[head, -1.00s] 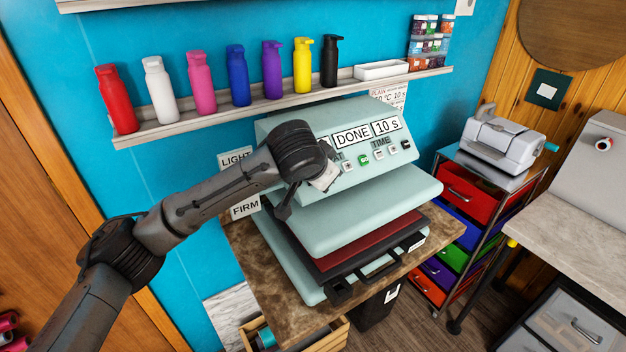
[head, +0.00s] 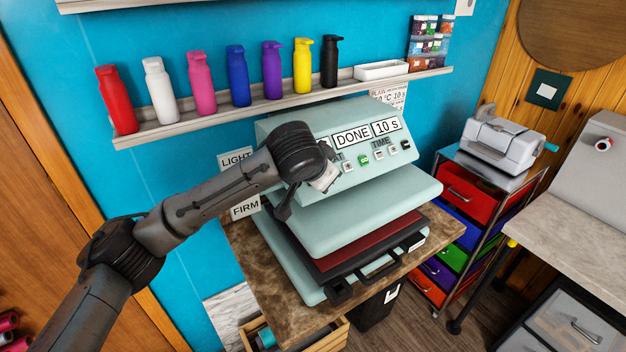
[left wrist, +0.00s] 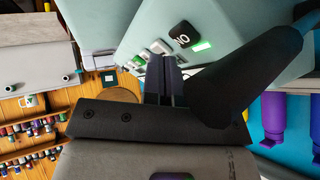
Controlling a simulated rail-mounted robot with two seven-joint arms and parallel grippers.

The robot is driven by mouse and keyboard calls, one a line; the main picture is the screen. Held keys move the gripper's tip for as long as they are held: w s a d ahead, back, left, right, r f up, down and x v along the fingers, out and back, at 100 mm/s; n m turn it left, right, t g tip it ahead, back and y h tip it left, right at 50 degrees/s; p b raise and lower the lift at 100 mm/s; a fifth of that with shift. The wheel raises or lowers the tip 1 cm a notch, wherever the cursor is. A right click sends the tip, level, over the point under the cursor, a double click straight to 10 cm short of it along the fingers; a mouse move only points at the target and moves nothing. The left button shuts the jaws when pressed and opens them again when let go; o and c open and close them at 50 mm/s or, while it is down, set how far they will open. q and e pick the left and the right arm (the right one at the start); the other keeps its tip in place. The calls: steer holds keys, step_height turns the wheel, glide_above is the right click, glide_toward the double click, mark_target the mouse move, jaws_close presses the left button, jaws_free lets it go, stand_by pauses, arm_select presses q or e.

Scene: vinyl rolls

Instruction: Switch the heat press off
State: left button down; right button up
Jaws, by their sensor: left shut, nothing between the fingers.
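The heat press (head: 375,195) is pale mint green and stands on a brown table. Its sloped panel shows "DONE" and "10 s" (head: 368,132). Below are several small buttons, one of them green (head: 363,160), and a black switch (head: 406,145) at the right end. My left gripper (head: 328,178) is at the left part of the panel, partly hidden by its own wrist. In the left wrist view the gripper (left wrist: 165,72) is shut and empty, its fingers close to the buttons. A black part with white marks (left wrist: 181,38) and a lit green strip (left wrist: 203,46) are beyond them. Contact cannot be told.
A shelf (head: 280,103) with several coloured bottles runs above the press. "LIGHT" and "FIRM" (head: 245,207) labels are on the wall to its left. A dark red sheet (head: 370,240) lies between the plates. A drawer cart (head: 470,195) stands to the right.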

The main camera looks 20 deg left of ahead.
arm_select(q)
steer(key=shift+w+a+f, duration=0.15)
steer(key=shift+a+f, duration=0.05)
steer(key=shift+f, duration=0.1)
steer(key=shift+w+a+f, duration=0.1)
steer(key=shift+a, duration=0.05)
stand_by(0.6)
steer(key=shift+w+a+f+p, duration=0.1)
steer(key=shift+a+f+p, duration=0.05)
steer(key=shift+f+p, duration=0.15)
steer(key=shift+r, duration=0.15)
steer(key=shift+s+d+r+p, duration=0.4)
steer(key=shift+d+r+p, duration=0.2)
steer(key=shift+p, duration=0.2)
steer(key=shift+r, duration=0.1)
